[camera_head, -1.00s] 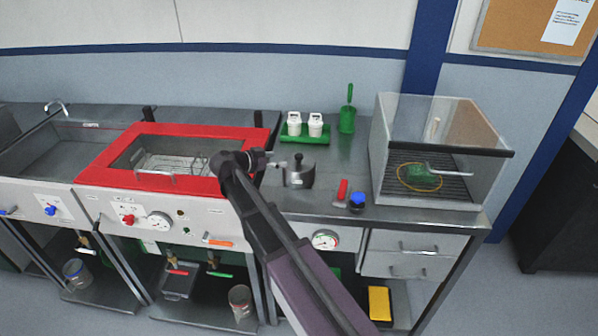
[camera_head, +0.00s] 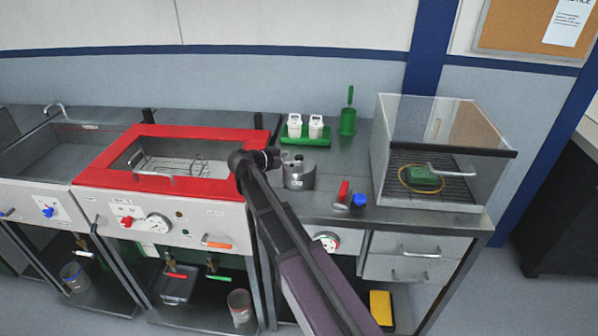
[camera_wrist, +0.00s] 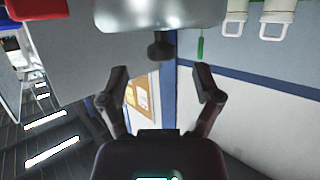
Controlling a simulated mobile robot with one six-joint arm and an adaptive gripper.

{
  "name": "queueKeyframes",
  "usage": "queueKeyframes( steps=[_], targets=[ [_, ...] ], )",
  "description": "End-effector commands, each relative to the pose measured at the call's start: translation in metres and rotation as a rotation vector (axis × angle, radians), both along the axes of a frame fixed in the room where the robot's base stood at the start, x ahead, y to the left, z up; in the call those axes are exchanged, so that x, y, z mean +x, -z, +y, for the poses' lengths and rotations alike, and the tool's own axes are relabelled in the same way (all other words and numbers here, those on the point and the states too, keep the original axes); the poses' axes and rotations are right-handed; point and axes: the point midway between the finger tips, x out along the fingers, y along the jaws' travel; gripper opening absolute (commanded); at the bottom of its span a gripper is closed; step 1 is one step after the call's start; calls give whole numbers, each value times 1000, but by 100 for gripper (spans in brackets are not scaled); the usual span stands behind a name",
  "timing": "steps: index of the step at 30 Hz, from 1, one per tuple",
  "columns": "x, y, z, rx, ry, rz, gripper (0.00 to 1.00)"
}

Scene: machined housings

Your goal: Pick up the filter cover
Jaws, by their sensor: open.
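The filter cover seems to be the round grey metal piece with a black knob on top (camera_head: 299,174), on the steel counter right of the red-framed bath. In the wrist view the metal piece (camera_wrist: 160,12) appears upside down at the top edge, with its black knob (camera_wrist: 161,46) pointing down the picture. My gripper (camera_wrist: 161,74) is open and empty. Its fingers are spread to either side of the knob's line, and the knob lies beyond the fingertips, apparently untouched. In the head view my gripper (camera_head: 275,156) is at the left of the metal piece, partly hidden by my wrist.
A green tray (camera_head: 304,139) with two white containers and a green holder (camera_head: 348,121) stand behind. A red item (camera_head: 343,190) and a blue-capped jar (camera_head: 358,201) lie to the right, before a clear-walled box (camera_head: 480,165). The red bath frame (camera_head: 110,160) is left.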

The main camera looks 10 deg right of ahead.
Motion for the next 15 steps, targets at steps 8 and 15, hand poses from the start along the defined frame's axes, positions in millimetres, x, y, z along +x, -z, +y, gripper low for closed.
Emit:
queueKeyframes(
  steps=[8, 15],
  targets=[
    [16, 12, -26, 0, 0, -1, 82],
    [19, 13, -33, 0, 0, -1, 82]
  ],
)
